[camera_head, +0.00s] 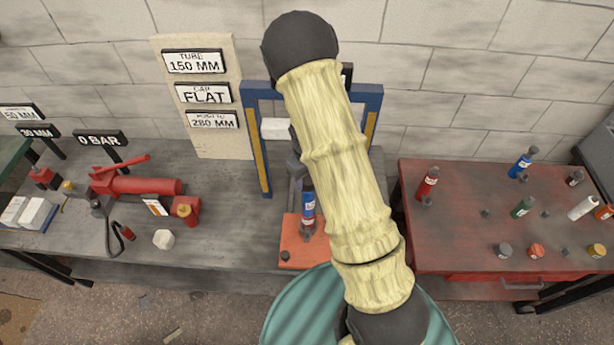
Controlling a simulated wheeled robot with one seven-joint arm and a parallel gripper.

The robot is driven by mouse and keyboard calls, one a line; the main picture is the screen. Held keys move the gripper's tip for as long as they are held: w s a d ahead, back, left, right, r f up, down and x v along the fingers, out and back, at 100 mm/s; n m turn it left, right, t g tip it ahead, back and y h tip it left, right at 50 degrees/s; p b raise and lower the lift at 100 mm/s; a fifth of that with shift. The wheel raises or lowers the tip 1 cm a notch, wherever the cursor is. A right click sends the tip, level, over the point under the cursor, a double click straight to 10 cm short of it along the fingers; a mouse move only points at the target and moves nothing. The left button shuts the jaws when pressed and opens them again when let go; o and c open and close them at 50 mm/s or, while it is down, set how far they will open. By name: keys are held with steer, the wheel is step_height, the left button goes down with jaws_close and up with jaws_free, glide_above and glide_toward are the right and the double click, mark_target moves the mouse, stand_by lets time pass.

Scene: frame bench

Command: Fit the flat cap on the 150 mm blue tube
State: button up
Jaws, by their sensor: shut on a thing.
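A blue tube (308,207) with a white and red label stands roughly upright over the orange base plate (300,256) of the blue press frame. My gripper (298,182) is at the tube's upper end and is shut on it; my own arm hides part of this area. Dark material shows at the tube's lower end, but I cannot tell whether the tube rests in a holder there. Another blue tube (521,164) stands at the back of the red table. Loose caps include a dark cap (503,250), an orange cap (536,251) and a yellow cap (597,250); I cannot tell which is flat.
The press frame (257,150) has uprights close around my gripper. A red hand pump (140,186) lies on the grey bench at left under a "0 BAR" sign (101,138). Signs read tube 150 mm, cap flat. The red table (455,240) holds other coloured tubes.

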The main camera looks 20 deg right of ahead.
steer(key=shift+f+b, duration=0.3)
steer(key=shift+f, duration=0.25)
steer(key=o, duration=1.1)
step_height(320, 180, up, 17)
steer(key=b, duration=0.2)
steer(key=shift+r+b, duration=0.2)
steer(key=shift+b, duration=0.2)
